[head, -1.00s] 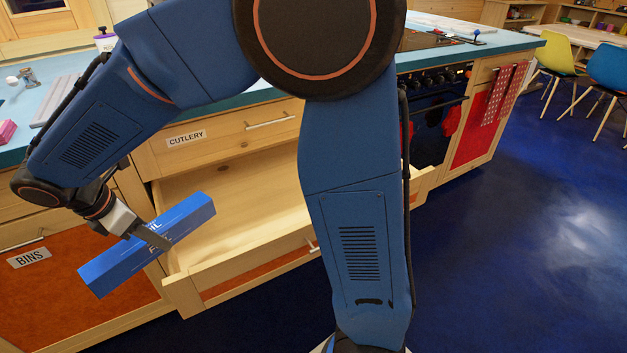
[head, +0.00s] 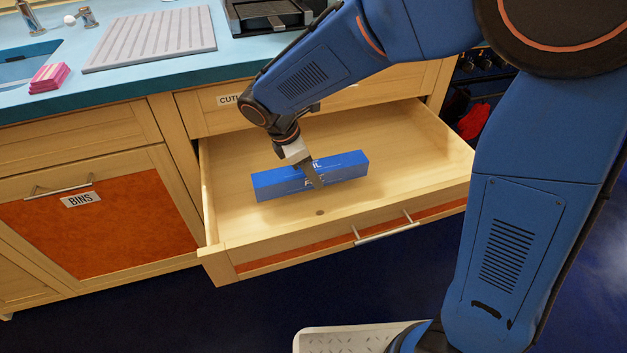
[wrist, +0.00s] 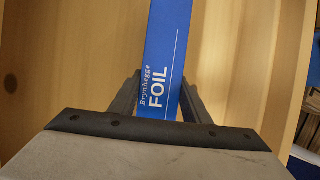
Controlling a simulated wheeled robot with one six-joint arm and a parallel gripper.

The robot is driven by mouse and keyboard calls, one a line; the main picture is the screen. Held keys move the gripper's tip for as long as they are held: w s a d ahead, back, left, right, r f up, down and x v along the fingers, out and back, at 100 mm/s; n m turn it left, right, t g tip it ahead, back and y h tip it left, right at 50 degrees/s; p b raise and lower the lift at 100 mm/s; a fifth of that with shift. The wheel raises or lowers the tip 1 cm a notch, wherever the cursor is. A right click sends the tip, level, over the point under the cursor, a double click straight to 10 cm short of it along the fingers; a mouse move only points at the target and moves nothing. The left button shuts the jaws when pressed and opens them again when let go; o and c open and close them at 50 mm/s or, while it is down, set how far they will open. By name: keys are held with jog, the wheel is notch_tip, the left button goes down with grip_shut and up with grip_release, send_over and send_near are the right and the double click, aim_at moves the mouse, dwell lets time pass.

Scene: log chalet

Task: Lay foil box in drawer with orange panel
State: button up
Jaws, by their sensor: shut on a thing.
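The foil box (head: 345,168) is long and blue with white lettering. It also shows in the wrist view (wrist: 168,50), running up between the fingers. My gripper (head: 314,176) is shut on the box near its middle; in the wrist view the fingers (wrist: 160,98) lie on either side of it. The open drawer with the orange front panel (head: 232,222) is below. The box is inside the drawer's outline in the head view. I cannot tell whether it touches the drawer floor.
The closed cutlery drawer (head: 390,92) is above the open one. The orange bins front (head: 115,225) is at left. A blue counter (head: 60,108) holds a ribbed grey drainer (head: 150,40) and pink sponges (head: 50,77). The drawer floor around the box is bare.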

jog(key=shift+f, duration=1.95)
jog(key=shift+f, duration=0.15)
jog(key=o, duration=1.2)
jog(key=v, duration=1.2)
jog(key=shift+s+a, duration=0.1)
